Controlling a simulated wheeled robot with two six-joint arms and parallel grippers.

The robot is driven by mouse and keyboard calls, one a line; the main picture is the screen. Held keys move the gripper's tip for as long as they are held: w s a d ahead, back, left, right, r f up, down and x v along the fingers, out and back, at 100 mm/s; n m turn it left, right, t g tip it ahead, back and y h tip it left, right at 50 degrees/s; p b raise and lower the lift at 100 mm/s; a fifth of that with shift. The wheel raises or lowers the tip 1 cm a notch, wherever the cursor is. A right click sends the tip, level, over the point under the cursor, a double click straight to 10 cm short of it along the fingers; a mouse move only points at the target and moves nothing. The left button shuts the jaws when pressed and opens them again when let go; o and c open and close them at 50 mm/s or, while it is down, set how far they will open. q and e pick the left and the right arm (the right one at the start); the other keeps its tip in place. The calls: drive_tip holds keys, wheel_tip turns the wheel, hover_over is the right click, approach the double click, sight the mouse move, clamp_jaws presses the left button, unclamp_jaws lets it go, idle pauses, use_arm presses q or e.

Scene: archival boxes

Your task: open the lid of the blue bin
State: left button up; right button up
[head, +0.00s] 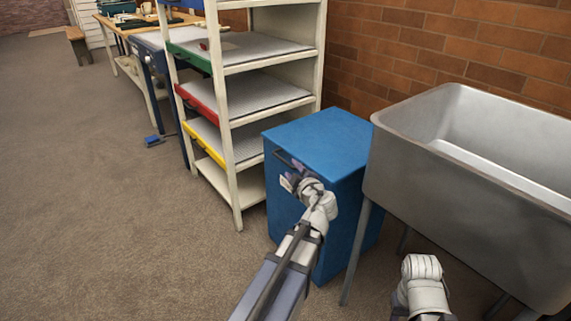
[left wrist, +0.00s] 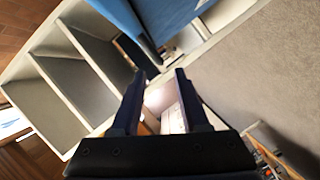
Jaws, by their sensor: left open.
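The blue bin (head: 325,140) stands on the floor between the shelf and the metal sink. Its lid looks closed and lies flat on top. A dark bar handle (head: 281,156) runs along the lid's front edge. My left gripper (head: 289,182) is at the bin's front, close to the handle, and hides part of it. In the left wrist view my left gripper (left wrist: 163,76) is open with nothing between its fingers. The blue bin (left wrist: 180,18) shows beyond the fingertips there. Whether a finger touches the handle I cannot tell. Of my right arm only a white link shows.
A cream shelf (head: 238,180) with coloured front edges stands just left of the bin. A metal sink (head: 450,190) on legs stands close on the right. A brick wall is behind.

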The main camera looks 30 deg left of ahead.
sight(285, 161)
use_arm(q)
drive_tip(key=b+x, duration=0.1)
drive_tip(key=x, duration=0.6)
drive_tip(key=shift+w, duration=0.15)
drive_tip(key=shift+c, duration=0.2)
clamp_jaws()
idle(1.0)
